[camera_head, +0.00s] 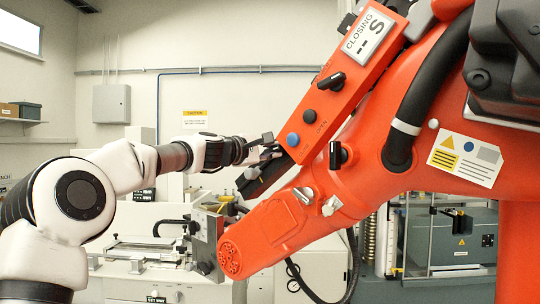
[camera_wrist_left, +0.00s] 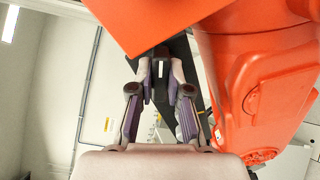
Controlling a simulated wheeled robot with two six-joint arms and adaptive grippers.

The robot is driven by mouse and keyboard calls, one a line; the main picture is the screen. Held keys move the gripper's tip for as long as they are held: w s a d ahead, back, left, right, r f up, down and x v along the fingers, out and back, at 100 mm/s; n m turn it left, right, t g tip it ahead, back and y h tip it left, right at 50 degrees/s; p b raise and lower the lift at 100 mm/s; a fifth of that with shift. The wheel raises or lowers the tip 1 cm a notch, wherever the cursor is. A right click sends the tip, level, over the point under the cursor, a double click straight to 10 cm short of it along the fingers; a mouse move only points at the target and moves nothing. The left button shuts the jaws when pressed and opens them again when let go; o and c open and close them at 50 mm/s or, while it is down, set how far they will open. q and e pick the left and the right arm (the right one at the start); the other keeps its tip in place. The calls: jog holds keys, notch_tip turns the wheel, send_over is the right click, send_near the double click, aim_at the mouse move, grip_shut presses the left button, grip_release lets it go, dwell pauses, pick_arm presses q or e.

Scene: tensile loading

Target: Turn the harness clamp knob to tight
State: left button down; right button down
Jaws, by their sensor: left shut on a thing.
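A large orange robot arm (camera_head: 285,222) fills the right side of the head view. A long orange panel (camera_head: 318,122) along it carries black knobs, a blue button and a display reading "CLOSING". One black knob (camera_head: 332,82) sits on the panel; another (camera_head: 338,153) sits on the arm, beside the panel. I cannot tell which is the harness clamp knob. My left gripper (camera_head: 268,148) is at the panel's lower left end. My right gripper is not in view.
A black hose (camera_head: 424,85) with a white band runs along the orange arm. A white bench with a metal fixture (camera_head: 135,251) stands at lower left. A grey machine (camera_head: 460,240) stands at right. The wall side above my left arm is open.

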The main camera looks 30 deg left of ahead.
pick_arm(q)
jog(key=shift+a+r, duration=0.1)
jog(key=shift+r, duration=0.25)
jog(key=c, duration=1.1)
grip_release()
jog(key=shift+w, duration=0.1)
jog(key=shift+w+f, duration=0.1)
jog(key=shift+f, duration=0.15)
